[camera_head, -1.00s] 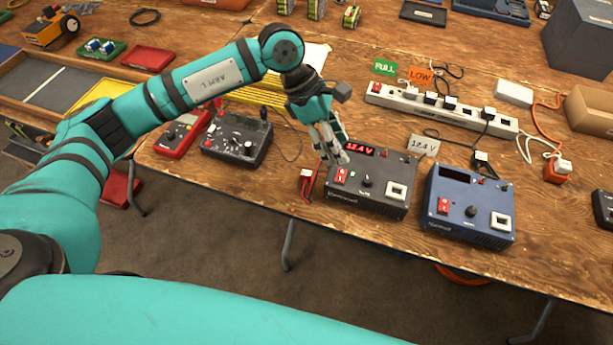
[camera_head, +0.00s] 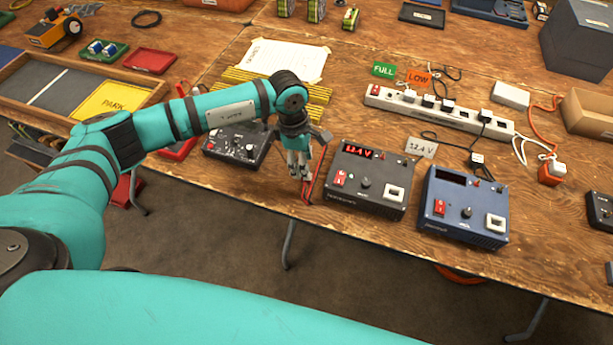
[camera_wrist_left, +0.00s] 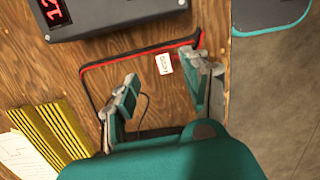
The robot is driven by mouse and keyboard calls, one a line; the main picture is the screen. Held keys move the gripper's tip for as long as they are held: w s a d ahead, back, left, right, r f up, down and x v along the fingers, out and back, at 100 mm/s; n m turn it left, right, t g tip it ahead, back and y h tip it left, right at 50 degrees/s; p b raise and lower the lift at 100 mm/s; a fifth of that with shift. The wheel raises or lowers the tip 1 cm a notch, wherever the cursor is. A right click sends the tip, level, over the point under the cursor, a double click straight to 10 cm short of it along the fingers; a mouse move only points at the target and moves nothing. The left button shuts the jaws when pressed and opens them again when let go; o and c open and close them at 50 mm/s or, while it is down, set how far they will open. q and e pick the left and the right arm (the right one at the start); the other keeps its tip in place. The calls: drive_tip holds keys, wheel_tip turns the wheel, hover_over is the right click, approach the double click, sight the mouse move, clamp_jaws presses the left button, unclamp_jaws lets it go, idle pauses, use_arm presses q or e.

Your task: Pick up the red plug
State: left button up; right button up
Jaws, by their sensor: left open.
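A red-and-black lead (camera_wrist_left: 130,58) with a white tag (camera_wrist_left: 164,64) lies on the wooden table beside the grey power unit. Its red end shows near the table's front edge in the head view (camera_head: 308,190), mostly behind my left gripper. I cannot make out the plug's full shape. My left gripper (camera_head: 300,174) points down over this spot, just left of the grey unit. In the left wrist view, its fingers (camera_wrist_left: 166,76) are apart, with the tag between them and the lead's red end close to the right finger. Nothing is seen held. My right gripper is not in view.
The grey unit (camera_head: 368,182) with a lit red display stands right of the gripper, a blue unit (camera_head: 464,208) beyond it. A black meter box (camera_head: 236,146) is on the left. A power strip (camera_head: 440,108) and yellow strips (camera_head: 262,82) lie further back. The table edge is close.

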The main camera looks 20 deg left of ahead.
use_arm(q)
drive_tip(key=f, duration=0.1)
drive_tip(key=f+p, duration=0.1)
drive_tip(key=f, duration=0.2)
drive_tip(key=shift+s+d+f, duration=0.15)
drive_tip(key=shift+s+d, duration=0.15)
drive_tip(key=shift+d, duration=0.05)
drive_tip(key=shift+f, duration=0.5)
clamp_jaws()
